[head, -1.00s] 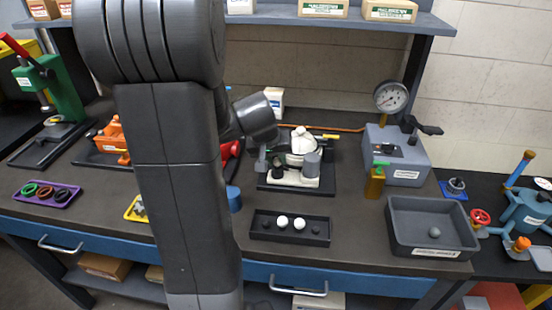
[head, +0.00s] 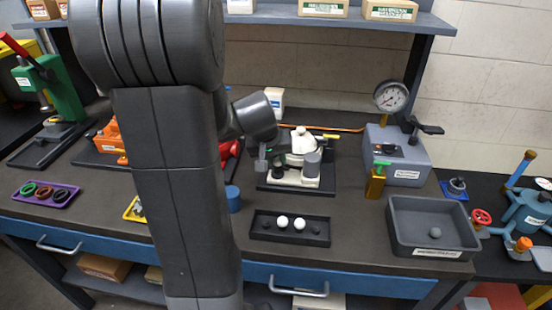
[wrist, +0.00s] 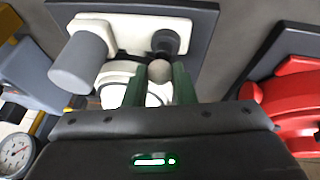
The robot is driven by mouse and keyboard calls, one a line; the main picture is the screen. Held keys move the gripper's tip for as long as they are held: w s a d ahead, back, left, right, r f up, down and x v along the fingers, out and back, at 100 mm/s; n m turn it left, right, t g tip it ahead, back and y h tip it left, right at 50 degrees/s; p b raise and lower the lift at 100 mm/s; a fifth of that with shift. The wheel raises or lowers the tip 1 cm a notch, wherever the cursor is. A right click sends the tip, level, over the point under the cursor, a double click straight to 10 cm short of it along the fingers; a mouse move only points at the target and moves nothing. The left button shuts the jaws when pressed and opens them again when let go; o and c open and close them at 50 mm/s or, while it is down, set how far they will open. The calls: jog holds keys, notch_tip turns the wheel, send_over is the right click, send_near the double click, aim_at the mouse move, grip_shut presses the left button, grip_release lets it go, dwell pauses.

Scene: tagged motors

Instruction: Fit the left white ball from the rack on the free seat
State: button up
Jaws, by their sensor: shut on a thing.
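A dark rack (head: 256,238) stands on the bench with two white balls side by side in its middle, the left one (head: 282,222) and the right one (head: 299,224). A small dark round spot shows on either side of them. Behind the rack is a white device (head: 292,180) on a dark base, with a grey cylinder (wrist: 82,62) and a shorter dark one (wrist: 170,40). In the wrist view my gripper (wrist: 160,80) is shut on a small pale grey ball (wrist: 160,70), close over the device. Whether it touches the device, and the seat itself, I cannot tell.
A grey tray (head: 405,245) with one grey ball (head: 435,232) stands at the right. A gauge unit (head: 400,160) and a brass-coloured block with a green top (head: 376,182) are behind it. A red thing (wrist: 290,105) is beside the device. A blue cup (head: 233,199) stands left of the rack.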

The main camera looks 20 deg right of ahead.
jog(key=shift+f+b, duration=0.6)
jog(key=shift+b, duration=0.1)
jog(key=o, duration=1)
jog(key=shift+o, duration=0.2)
jog(key=shift+r, duration=0.15)
jog(key=shift+r+p, duration=2.35)
jog(key=shift+r, duration=0.6)
jog(key=v, duration=1.3)
jog(key=shift+s+r+b, duration=0.15)
jog(key=shift+r+b, duration=0.2)
